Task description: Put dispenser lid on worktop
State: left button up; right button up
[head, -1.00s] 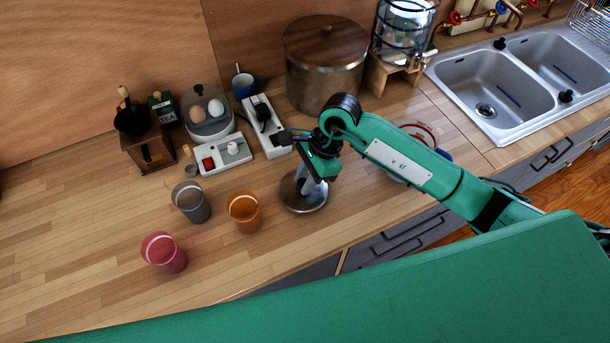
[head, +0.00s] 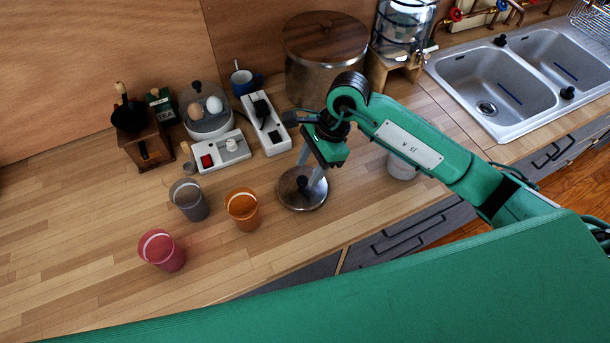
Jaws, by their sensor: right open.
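The dispenser lid (head: 292,200), a round metal disc with a dark knob, lies flat on the wooden worktop (head: 345,222) in the head view. My right gripper (head: 308,177) is open over the lid, its fingers pointing down around or just above the knob. I cannot tell whether the fingers touch it. The glass dispenser (head: 403,32) stands on a wooden stand at the back, its top cut off by the picture edge. My left gripper is not in view.
Orange (head: 242,210), grey (head: 189,200) and red (head: 163,251) cups stand left of the lid. A big wooden-lidded pot (head: 325,75), egg cooker (head: 208,117) and power strip (head: 266,125) stand behind. A pale container (head: 402,166) is partly behind my arm. The front left worktop is clear.

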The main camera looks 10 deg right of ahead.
jog(key=b+v, duration=0.2)
jog(key=v, duration=0.6)
jog(key=shift+r, duration=0.25)
jog(key=shift+d, duration=0.1)
